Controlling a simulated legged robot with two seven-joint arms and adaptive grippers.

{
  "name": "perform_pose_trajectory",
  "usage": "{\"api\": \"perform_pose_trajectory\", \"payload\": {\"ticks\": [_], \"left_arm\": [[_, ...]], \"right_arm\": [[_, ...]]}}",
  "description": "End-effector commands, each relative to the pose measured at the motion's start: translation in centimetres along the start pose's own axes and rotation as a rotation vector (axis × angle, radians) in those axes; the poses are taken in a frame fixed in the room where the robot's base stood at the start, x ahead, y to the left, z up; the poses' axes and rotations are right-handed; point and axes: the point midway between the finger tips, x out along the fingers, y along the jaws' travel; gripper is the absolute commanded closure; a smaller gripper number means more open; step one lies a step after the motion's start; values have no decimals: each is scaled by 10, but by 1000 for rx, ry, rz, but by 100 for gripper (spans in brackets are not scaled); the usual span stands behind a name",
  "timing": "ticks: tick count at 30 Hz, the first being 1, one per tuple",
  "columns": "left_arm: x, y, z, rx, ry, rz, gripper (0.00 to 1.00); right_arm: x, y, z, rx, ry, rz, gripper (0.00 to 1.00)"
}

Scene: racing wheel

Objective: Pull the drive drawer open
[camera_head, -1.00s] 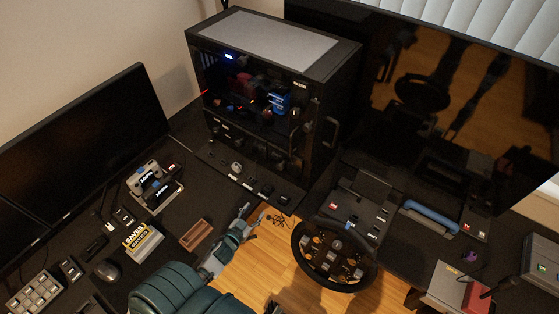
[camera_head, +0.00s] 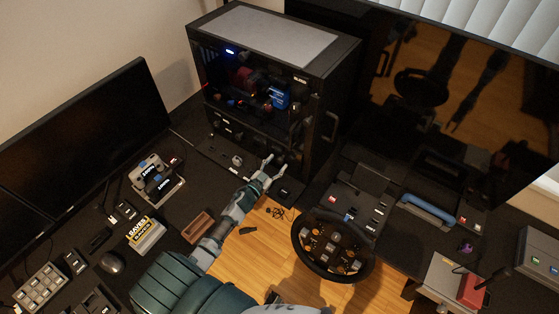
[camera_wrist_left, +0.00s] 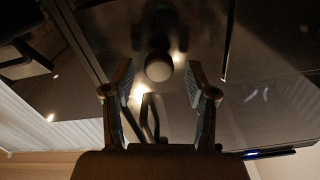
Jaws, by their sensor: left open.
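The black computer tower (camera_head: 330,75) with a glass side stands at the back of the desk. I cannot make out the drive drawer's outline for certain in its dark lower part. My left gripper (camera_head: 277,167) is in front of the tower's lower part, open and empty. In the left wrist view, the open fingers (camera_wrist_left: 160,100) point at a dark glossy panel with a round knob (camera_wrist_left: 158,67) between and beyond them. A thin dark loop (camera_wrist_left: 150,112) shows between the fingers. I see no contact. My right gripper is out of view.
A black strip with small controls (camera_head: 215,153) lies before the tower. A steering wheel (camera_head: 333,245) stands right of my left arm. A brown box (camera_head: 198,227) and a yellow-labelled box (camera_head: 146,234) are to its left. A large monitor (camera_head: 470,100) stands right of the tower.

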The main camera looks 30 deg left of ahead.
Motion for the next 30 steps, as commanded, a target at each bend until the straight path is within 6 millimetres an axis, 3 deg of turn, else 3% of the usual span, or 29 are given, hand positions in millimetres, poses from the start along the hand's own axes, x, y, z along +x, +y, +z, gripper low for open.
{"api": "perform_pose_trajectory", "payload": {"ticks": [6,15,16,21,23,30], "left_arm": [[22,0,1,0,-1,0,43],[25,0,0,0,0,0,43],[25,0,0,0,0,0,45],[25,0,0,0,-1,0,88],[25,0,0,0,-1,0,100],[25,0,0,0,-1,0,100]], "right_arm": [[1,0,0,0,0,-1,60],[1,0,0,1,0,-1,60],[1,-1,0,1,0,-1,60],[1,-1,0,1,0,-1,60],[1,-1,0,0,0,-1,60],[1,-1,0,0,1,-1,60]]}}
